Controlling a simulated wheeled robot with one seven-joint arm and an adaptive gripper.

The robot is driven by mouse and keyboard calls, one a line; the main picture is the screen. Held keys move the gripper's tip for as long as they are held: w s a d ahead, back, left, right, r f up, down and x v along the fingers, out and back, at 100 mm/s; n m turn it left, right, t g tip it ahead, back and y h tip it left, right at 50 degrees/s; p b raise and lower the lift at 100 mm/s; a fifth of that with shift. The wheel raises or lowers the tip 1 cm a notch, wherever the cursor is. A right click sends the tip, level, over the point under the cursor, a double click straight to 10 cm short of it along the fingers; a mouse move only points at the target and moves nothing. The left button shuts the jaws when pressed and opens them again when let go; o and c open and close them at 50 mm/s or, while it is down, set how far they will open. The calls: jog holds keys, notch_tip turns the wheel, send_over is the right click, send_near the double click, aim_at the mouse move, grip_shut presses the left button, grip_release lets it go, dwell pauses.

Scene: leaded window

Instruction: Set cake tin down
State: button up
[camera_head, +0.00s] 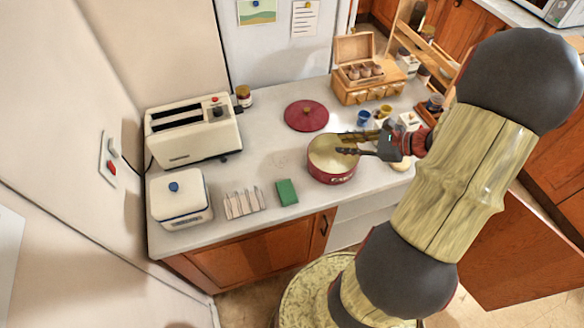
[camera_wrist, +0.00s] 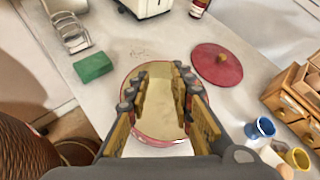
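The cake tin is most likely the round red tin (camera_head: 331,175) with a cream inside, standing upright and lidless near the counter's front edge. It also shows in the wrist view (camera_wrist: 156,72) below my fingers. It looks to rest on the counter. My gripper (camera_head: 346,143) reaches in from the right, with its fingertips over the tin's opening. In the wrist view my gripper (camera_wrist: 161,76) has its two fingers apart, with the tin's inside showing between them. I cannot tell whether either finger touches the rim. A red lid (camera_head: 306,115) with a knob lies behind the tin.
A green sponge (camera_head: 287,192), a toast rack (camera_head: 244,203), a white box (camera_head: 181,198) and a toaster (camera_head: 194,131) stand to the left. Blue (camera_head: 364,117) and yellow (camera_head: 384,111) cups and a wooden drawer box (camera_head: 368,88) stand behind right. Counter left of the lid is clear.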

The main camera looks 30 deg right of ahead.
jog(key=s+a+r+n+g, duration=0.1)
jog(key=a+r+n+g, duration=0.25)
jog(key=a+n, duration=0.5)
jog(key=s+a+r+n+g, duration=0.1)
jog(key=a+r+n+g, duration=0.3)
jog(key=a, duration=0.7)
jog(key=s+a+r+n+t+h, duration=0.2)
jog(key=s+a+r+n+h, duration=0.3)
jog(key=n, duration=1)
notch_tip(320, 180, up, 5)
jog(key=shift+s+a+f+t+h, duration=0.15)
jog(key=shift+s+a+t+h, duration=0.25)
jog(key=shift+s+a, duration=0.65)
jog(key=shift+d, duration=0.1)
notch_tip(320, 180, down, 3)
jog(key=b, duration=0.3)
jog(key=shift+s, duration=0.1)
